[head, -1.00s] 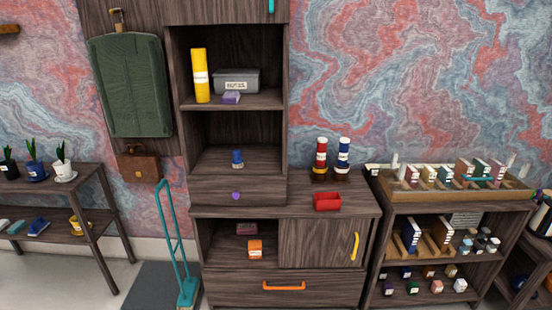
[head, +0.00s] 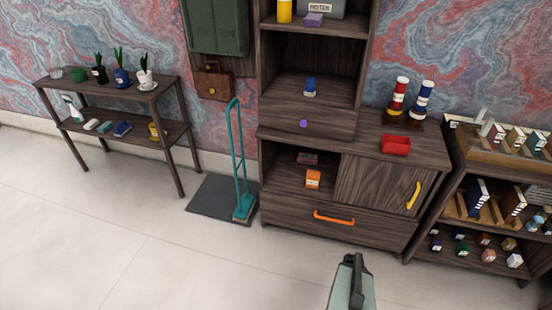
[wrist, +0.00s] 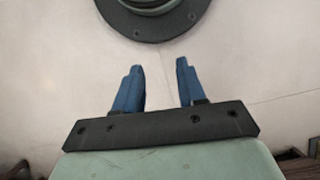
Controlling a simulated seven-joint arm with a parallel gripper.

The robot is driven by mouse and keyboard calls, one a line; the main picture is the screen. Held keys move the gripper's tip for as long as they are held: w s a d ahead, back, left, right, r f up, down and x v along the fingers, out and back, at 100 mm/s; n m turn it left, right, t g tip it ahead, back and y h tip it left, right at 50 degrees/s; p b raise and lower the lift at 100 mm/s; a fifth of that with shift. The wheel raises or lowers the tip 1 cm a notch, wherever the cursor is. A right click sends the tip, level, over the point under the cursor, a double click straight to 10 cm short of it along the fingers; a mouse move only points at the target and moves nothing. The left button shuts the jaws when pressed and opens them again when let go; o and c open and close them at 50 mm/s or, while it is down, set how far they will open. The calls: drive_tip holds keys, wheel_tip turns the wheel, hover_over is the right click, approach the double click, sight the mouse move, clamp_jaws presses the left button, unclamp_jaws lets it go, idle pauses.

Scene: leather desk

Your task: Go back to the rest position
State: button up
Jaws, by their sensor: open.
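My gripper shows in the wrist view (wrist: 160,85) with two blue fingers held apart and nothing between them. Below the fingers in that view is pale floor and a round dark base plate of my own body. In the head view part of my arm rises from the bottom edge, right of centre, in front of the dark wooden cabinet (head: 385,185); the fingertips cannot be made out there. The gripper touches nothing that I can see.
The cabinet holds a red tray (head: 395,145), an orange box (head: 313,179) and a blue jar (head: 310,87). A plant shelf (head: 115,87) stands left, a teal broom (head: 240,170) beside the cabinet, a book shelf (head: 462,160) right. The pale floor (head: 150,250) in front is clear.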

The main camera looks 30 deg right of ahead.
drive_tip(key=w+a+n+g+h, duration=0.2)
drive_tip(key=a+n, duration=0.8)
drive_tip(key=a, duration=1.4)
drive_tip(key=shift+w+a+g+h, duration=0.25)
drive_tip(key=shift+g+h, duration=0.45)
drive_tip(key=shift+h, duration=0.2)
